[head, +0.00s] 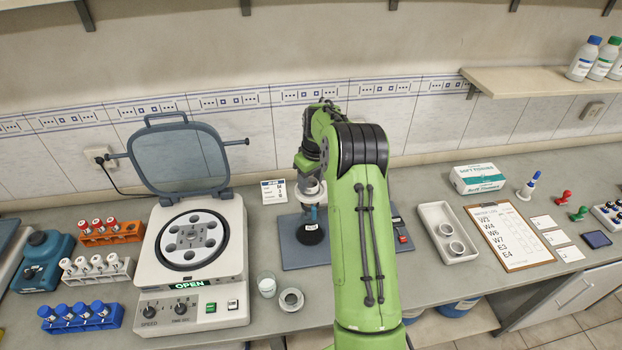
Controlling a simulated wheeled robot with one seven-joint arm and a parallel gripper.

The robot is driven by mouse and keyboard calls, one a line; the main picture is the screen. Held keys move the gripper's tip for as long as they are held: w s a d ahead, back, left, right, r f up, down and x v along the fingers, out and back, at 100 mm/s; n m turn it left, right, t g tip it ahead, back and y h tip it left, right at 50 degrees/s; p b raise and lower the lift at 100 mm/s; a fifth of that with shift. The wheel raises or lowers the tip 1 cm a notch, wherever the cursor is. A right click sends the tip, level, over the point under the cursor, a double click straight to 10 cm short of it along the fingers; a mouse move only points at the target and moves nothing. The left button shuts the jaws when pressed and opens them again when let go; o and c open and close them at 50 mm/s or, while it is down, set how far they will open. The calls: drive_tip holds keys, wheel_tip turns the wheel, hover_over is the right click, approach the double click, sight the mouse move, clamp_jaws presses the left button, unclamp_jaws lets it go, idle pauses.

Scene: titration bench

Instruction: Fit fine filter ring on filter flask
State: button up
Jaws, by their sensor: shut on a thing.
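The filter flask (311,234), dark with a small white label, stands upright on a blue-grey mat (294,260) in the middle of the bench. My gripper (310,181) points down just above the flask, shut on a pale grey ring (309,196). The ring appears at or just over the flask's top; whether it touches cannot be told. My green arm hides the area to the right of the flask. I cannot read which grade of ring is held.
Another ring (291,299) lies by a small beaker (267,285). An open-lidded centrifuge (160,290) stands left. A clipboard (532,258) and tissue box (478,178) are right.

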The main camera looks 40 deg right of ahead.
drive_tip(key=shift+f, duration=0.1)
idle(0.3)
drive_tip(key=shift+f+b, duration=0.35)
drive_tip(key=shift+f, duration=0.1)
drive_tip(key=o, duration=1.1)
drive_tip(key=shift+r, duration=0.1)
drive_tip(key=shift+r+p, duration=1.75)
drive_tip(key=shift+r, duration=1.7)
